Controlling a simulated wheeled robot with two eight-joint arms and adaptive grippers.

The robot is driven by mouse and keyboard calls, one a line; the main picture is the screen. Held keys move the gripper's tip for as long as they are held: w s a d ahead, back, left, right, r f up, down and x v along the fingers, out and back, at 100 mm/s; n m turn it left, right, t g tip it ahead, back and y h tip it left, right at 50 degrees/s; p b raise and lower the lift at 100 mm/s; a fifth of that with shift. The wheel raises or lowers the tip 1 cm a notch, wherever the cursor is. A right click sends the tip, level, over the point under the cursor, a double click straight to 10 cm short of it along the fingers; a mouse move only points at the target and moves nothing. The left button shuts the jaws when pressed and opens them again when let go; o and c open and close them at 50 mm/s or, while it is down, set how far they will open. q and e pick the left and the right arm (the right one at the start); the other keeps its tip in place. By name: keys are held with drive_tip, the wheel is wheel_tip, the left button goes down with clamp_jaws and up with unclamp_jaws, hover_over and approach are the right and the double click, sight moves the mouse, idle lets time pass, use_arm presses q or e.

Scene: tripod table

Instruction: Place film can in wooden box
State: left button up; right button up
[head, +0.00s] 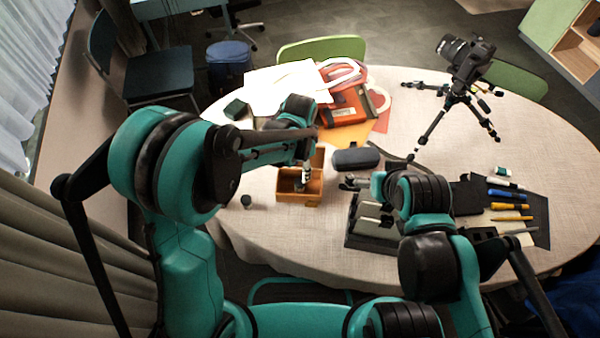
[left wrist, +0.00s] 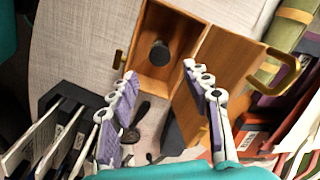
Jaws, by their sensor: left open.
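The wooden box (head: 287,197) stands open on the table, and it fills the top middle of the left wrist view (left wrist: 190,40). A dark round can (left wrist: 160,52), which looks like the film can, sits inside it in the left wrist view. My left gripper (head: 306,174) is over the box, pointing down. In the left wrist view its fingers (left wrist: 160,75) are apart with nothing between them. The head view hides the can behind the gripper or box wall.
Another small dark cylinder (head: 246,201) stands on the table left of the box. A black slotted rack (head: 372,228) stands front right. A camera tripod (head: 455,102) stands back right.

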use_arm(q)
drive_tip(key=shift+a+r+p, duration=0.1)
drive_tip(key=shift+r+p, duration=0.2)
drive_tip(key=shift+r, duration=1.3)
drive_tip(key=s+a+r+n+t, duration=0.3)
drive_tip(key=s+a+r+n, duration=0.3)
drive_tip(key=a, duration=0.3)
drive_tip(key=s+a+r+n+t, duration=0.4)
drive_tip(key=s+a+r+n, duration=0.2)
drive_tip(key=a+r, duration=0.1)
drive_tip(key=shift+a, duration=0.85)
drive_tip(key=shift+s, duration=0.1)
drive_tip(key=shift+f+b, duration=0.3)
drive_tip(key=shift+f, duration=0.05)
